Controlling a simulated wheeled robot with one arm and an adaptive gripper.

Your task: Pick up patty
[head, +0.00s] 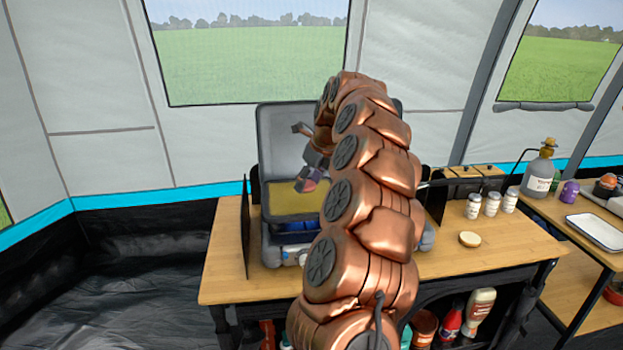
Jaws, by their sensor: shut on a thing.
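My gripper (308,182) is over the open grey camp stove (275,130), above its yellowish griddle plate (285,201). It points down, and my copper arm crosses in front of it. A small reddish-brown thing (316,174) shows at the fingers and looks like the patty. The gripper is shut on it. Most of it is hidden by the fingers and the arm. Whether it still touches the plate I cannot tell.
The stove stands on a wooden table (530,245). A round tan piece (469,239), perhaps a bun half, lies right of my arm, near several white-lidded jars (492,204). A side table at right holds a bottle (538,172) and a white tray (598,232).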

